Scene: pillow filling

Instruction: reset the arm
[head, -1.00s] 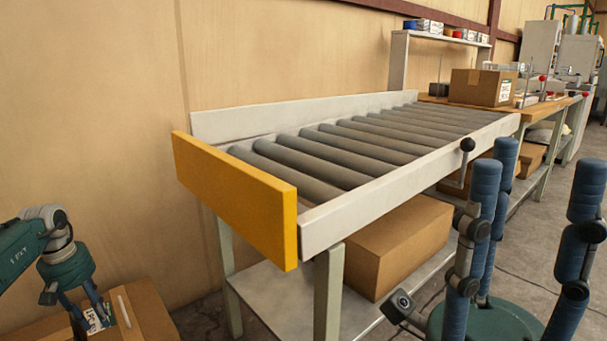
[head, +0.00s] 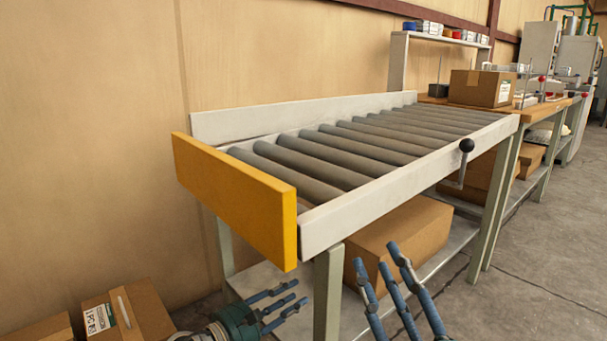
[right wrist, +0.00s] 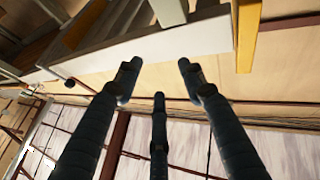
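My left gripper (head: 283,304) is low in the head view, in front of the conveyor's near left leg. Its fingers point right, are spread apart and hold nothing. My right gripper (head: 384,275) is at the bottom centre of the head view, fingers up and apart, in front of the lower shelf. In the right wrist view its fingers (right wrist: 157,82) are also spread, with nothing between them.
A roller conveyor (head: 390,182) with a yellow end board (head: 235,200) stands ahead against the wall. A cardboard box (head: 405,235) sits on its lower shelf. More boxes (head: 150,310) lie at lower left. Open floor (head: 555,230) is at right.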

